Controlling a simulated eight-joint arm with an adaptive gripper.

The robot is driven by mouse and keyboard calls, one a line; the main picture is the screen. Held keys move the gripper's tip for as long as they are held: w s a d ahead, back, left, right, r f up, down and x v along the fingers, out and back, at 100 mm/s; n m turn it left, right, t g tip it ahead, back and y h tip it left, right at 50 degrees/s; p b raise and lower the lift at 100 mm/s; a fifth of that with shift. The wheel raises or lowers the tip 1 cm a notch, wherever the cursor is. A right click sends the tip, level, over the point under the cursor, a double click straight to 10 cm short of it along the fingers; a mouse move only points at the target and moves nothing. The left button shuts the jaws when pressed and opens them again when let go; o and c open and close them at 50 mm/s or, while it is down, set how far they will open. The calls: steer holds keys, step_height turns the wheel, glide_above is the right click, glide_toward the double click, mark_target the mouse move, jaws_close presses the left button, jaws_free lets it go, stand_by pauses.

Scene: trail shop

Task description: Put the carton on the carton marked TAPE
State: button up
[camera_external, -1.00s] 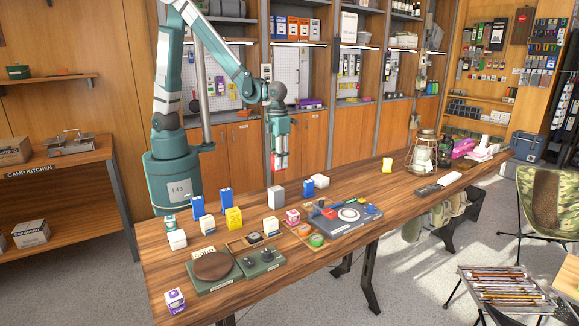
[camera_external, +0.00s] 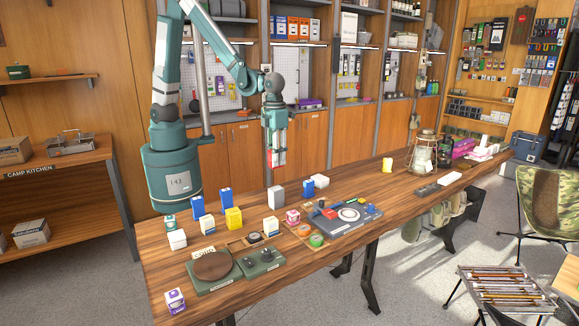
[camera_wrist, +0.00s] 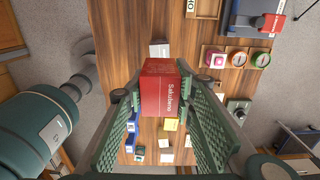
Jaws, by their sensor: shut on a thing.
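My gripper (camera_external: 276,150) is shut on a red carton (camera_external: 277,158), held in the air above the back of the wooden table. In the wrist view the red carton (camera_wrist: 162,92) sits between the two green fingers, with white print on its side. No carton shows a readable TAPE mark, so I cannot tell which one it is. Candidates standing on the table include a grey-white carton (camera_external: 276,198) below my gripper, a yellow carton (camera_external: 234,218), two blue cartons (camera_external: 198,207) (camera_external: 225,200) and a white carton (camera_external: 177,239).
A purple-white box (camera_external: 174,300) is at the near left corner. A lantern (camera_external: 422,152) stands farther right. The table right of centre is fairly clear.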

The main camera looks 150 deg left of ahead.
steer(key=shift+f, duration=2.9)
steer(key=shift+f, duration=2.05)
steer(key=shift+f+b, duration=0.2)
steer(key=shift+b, duration=0.1)
steer(key=o, duration=1)
steer(key=shift+r, duration=0.25)
steer(key=shift+r+p, duration=0.4)
steer(key=shift+r, duration=5.55)
